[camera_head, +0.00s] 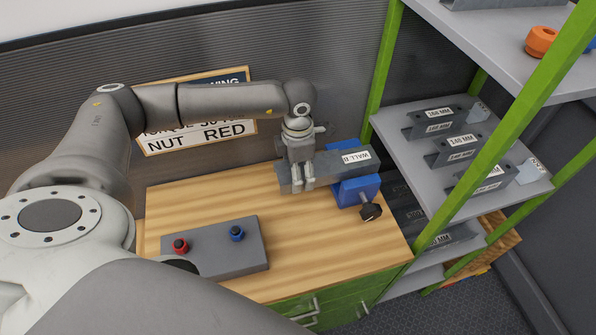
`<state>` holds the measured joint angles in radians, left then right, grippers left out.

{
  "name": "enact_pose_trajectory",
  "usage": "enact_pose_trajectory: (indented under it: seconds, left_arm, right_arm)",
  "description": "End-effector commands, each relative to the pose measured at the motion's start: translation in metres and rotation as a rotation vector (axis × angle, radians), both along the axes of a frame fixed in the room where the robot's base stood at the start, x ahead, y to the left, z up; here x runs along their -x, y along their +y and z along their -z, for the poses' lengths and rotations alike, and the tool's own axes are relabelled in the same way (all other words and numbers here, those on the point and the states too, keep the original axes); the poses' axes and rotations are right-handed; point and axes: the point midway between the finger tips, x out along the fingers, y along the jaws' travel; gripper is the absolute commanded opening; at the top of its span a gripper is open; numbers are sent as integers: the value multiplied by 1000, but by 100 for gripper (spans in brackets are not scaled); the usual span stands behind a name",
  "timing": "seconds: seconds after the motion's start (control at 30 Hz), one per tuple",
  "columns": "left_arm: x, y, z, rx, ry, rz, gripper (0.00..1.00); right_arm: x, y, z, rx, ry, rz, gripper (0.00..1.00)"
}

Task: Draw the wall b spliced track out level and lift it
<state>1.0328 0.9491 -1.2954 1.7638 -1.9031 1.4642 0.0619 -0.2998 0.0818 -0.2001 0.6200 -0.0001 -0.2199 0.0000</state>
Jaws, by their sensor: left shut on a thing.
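The wall b track (330,168) is a grey channel piece with a white label reading "WALL B". It lies roughly level across the back right of the wooden bench, with its right part in a blue vise (357,190) that has a black knob. My left gripper (303,183) comes down from above and is shut on the track near its left end. The splice itself cannot be made out. Whether the track is still seated in the vise jaws cannot be told. My right gripper is not in view.
A grey block (217,249) with a red and a blue knob sits on the bench (300,240) at front left. A green-framed shelf (400,150) with several labelled grey channel pieces stands close at right. A sign (197,130) is on the back wall. The bench middle is clear.

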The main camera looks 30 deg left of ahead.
Motion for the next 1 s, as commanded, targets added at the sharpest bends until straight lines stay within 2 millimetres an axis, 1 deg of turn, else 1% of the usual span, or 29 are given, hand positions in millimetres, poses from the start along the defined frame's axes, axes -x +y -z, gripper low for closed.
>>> enact_pose_trajectory:
  seconds: [0.03, 0.7, 1.0]
  left_arm:
    - [-1, 0, -5, 0, -5, -2, 38]
    - [-1, 0, -38, 1, -4, 0, 38]
    - [-1, 0, -40, 1, -4, 0, 38]
  right_arm:
    - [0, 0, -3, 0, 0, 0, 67]
    - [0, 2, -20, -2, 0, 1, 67]
    - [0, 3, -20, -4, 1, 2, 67]
